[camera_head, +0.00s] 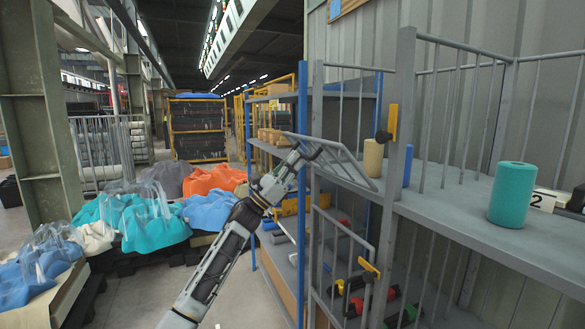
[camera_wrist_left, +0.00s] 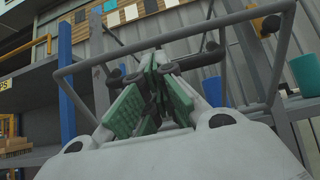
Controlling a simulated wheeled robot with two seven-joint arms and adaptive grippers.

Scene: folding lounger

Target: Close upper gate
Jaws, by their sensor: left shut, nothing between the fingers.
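The upper gate (camera_head: 338,153) is a grey barred frame on the shelf unit, tilted and standing out from the opening. It shows in the left wrist view as a grey tube frame (camera_wrist_left: 160,43) around and beyond the fingers. My left gripper (camera_head: 308,152) is shut and empty at the gate's outer left part; I cannot tell whether it touches the bars. Its green-padded fingers show in the left wrist view (camera_wrist_left: 152,95). A yellow latch (camera_head: 392,124) with a dark knob is on the post right of the gate. My right gripper is out of view.
A lower gate (camera_head: 342,262) with a yellow latch is below. A tan cylinder (camera_head: 373,158) and a teal cylinder (camera_head: 511,194) stand on the upper shelf (camera_head: 460,205). A blue post (camera_head: 302,190) is beside my arm. Piled cloths (camera_head: 140,220) lie at left.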

